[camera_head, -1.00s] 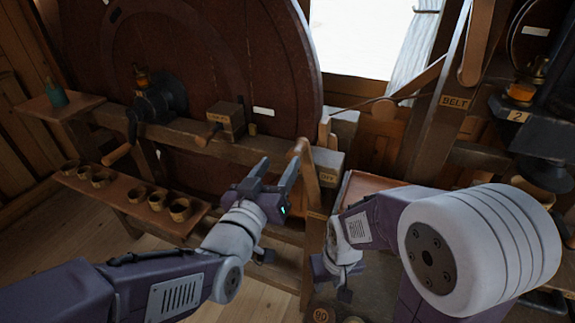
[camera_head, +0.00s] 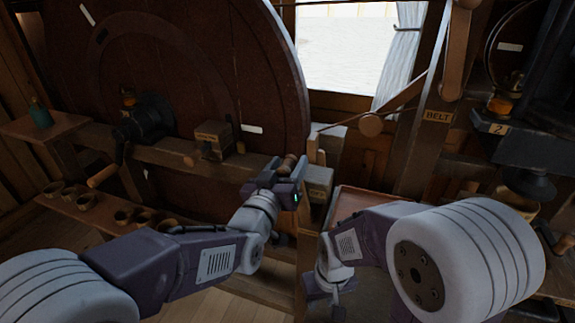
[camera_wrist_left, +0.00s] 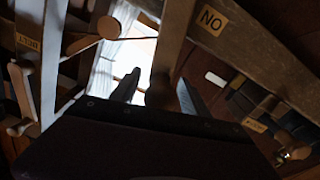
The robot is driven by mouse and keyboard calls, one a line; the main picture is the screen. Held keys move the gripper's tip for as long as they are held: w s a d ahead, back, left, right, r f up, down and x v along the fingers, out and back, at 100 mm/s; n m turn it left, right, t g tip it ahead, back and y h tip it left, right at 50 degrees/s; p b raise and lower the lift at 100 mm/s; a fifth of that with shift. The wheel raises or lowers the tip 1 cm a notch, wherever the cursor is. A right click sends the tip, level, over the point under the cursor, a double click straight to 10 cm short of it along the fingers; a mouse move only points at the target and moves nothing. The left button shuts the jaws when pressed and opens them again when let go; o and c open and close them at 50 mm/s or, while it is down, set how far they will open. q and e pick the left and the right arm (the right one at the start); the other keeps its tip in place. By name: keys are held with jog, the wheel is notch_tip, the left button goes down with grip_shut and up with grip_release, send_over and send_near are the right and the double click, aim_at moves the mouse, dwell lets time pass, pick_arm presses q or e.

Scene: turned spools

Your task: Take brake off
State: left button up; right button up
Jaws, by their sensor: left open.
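A wooden lever with a rounded knob (camera_head: 288,163) stands at the right end of the wheel's beam, beside a labelled block (camera_head: 319,184). My left gripper (camera_head: 284,166) is open at the lever, its fingers on either side of the knob in the head view. In the left wrist view the lever's rounded end (camera_wrist_left: 160,92) lies between the two open fingers; contact cannot be told. A tag there (camera_wrist_left: 212,19) reads "NO", possibly an inverted "ON". My right gripper (camera_head: 328,290) hangs low, partly hidden by its arm; its opening is unclear.
A big dark wheel (camera_head: 215,65) stands behind the beam (camera_head: 165,155). A box (camera_head: 212,140) sits on the beam; a crank handle (camera_head: 104,176) hangs left. Several small cups line a low shelf. A post marked "BELT" (camera_head: 438,116) and dark machinery (camera_head: 510,145) stand right.

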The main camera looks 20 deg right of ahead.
pick_arm(q)
grip_shut()
dwell(1.3)
